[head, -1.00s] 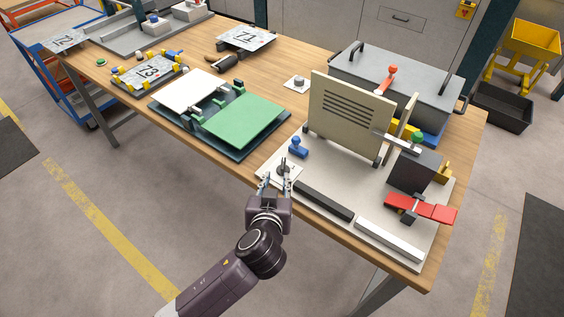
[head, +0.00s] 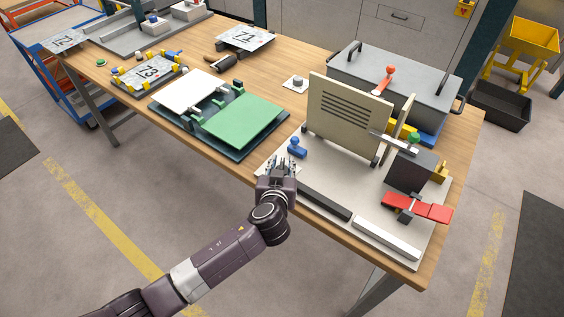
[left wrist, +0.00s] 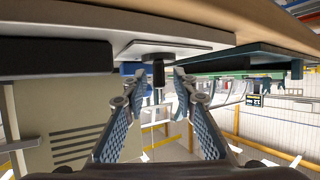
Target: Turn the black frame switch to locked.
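The black switch (left wrist: 158,72) shows in the left wrist view, where the scene appears upside down. It is a dark knob on a round grey base, mounted on the pale base plate (head: 378,220) near its front left corner. My left gripper (head: 281,163) is open, with its fingers on either side of the switch; it also shows in the left wrist view (left wrist: 157,88). A small gap seems to remain between each fingertip and the knob. In the head view the gripper mostly hides the switch. My right gripper is not in view.
A blue knob (head: 297,148) stands just behind the gripper. An upright beige slotted panel (head: 345,118) stands on the plate. A black bar (head: 326,202) and a white bar (head: 388,238) line its front edge. Red-handled clamp (head: 417,208) sits right; green panel (head: 243,121) lies left.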

